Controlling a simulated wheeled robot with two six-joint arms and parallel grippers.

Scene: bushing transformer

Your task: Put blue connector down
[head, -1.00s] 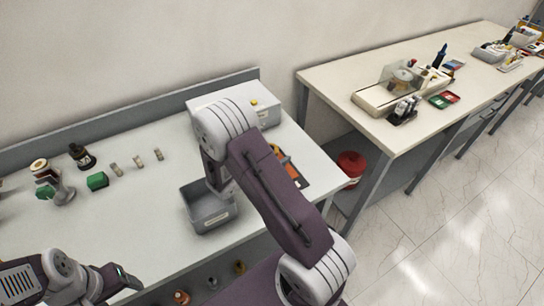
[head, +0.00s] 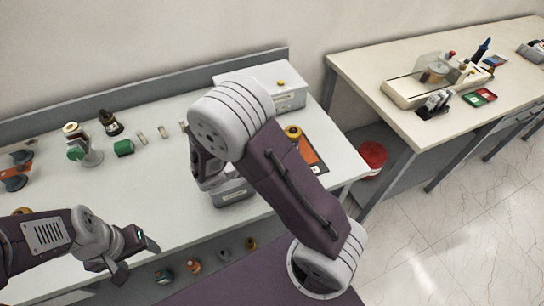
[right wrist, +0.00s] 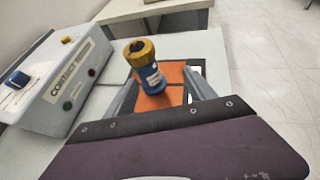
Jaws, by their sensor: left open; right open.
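The blue connector (right wrist: 154,80), a blue cylinder with a yellow top, stands on an orange patch of the mat (right wrist: 172,70) in the right wrist view. In the head view its yellow top (head: 293,131) shows just past my right arm. My right gripper (right wrist: 159,78) is open, with one finger on each side of the connector and visible room beside it. In the head view my right arm hides the right gripper. My left gripper (head: 137,262) is open and empty at the table's front edge, at lower left.
A white control box (right wrist: 65,80) with buttons stands left of the connector. A green part (head: 124,147) and several small parts lie at left. A second bench (head: 400,120) stands at right.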

